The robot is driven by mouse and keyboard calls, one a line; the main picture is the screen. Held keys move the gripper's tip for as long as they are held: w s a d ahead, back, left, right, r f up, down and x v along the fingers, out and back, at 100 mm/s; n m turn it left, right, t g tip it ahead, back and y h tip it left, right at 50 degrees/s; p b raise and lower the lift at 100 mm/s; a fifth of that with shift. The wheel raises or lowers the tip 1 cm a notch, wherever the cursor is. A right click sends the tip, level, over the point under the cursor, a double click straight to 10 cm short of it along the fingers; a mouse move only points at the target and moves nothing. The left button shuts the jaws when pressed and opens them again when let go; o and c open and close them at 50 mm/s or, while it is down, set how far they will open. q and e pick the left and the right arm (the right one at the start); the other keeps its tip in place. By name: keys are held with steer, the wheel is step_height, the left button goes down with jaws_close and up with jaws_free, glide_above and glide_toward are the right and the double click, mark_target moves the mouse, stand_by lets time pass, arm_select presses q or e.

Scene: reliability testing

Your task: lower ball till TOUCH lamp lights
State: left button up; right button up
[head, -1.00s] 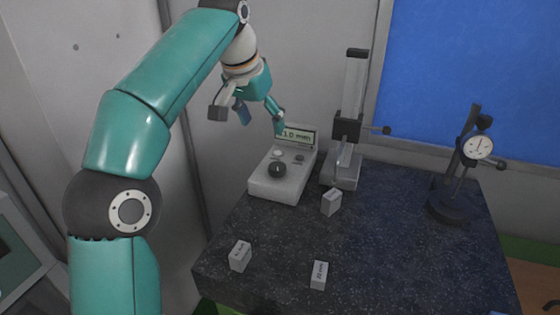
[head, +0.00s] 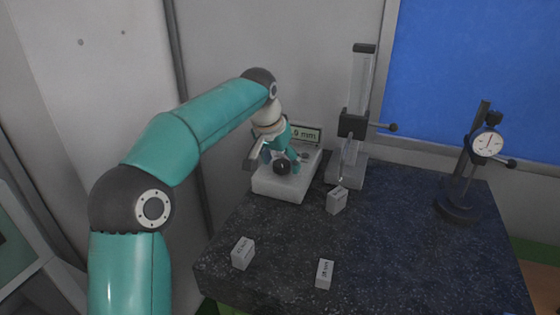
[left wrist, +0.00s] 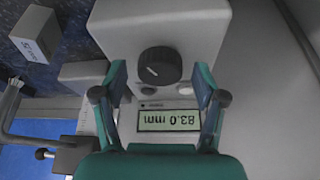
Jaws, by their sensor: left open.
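The control box (head: 285,186) has a black knob (head: 283,166). Its display (left wrist: 168,120) appears upside down in the left wrist view and reads 83.0 mm. A pale round feature (left wrist: 200,92) is partly behind a finger; I cannot tell whether it is the TOUCH lamp, and no lamp looks clearly lit. My right gripper is not visible.
A dial indicator (head: 488,144) on a stand is at the right of the dark granite table (head: 400,240). Small grey blocks stand at the front left (head: 243,253), front middle (head: 325,273) and near the tall stand (head: 337,200). The front right is clear.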

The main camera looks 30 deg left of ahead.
arm_select(q)
steer(key=c, duration=1.1)
steer(key=shift+a, duration=0.15)
steer(key=shift+c, duration=0.2)
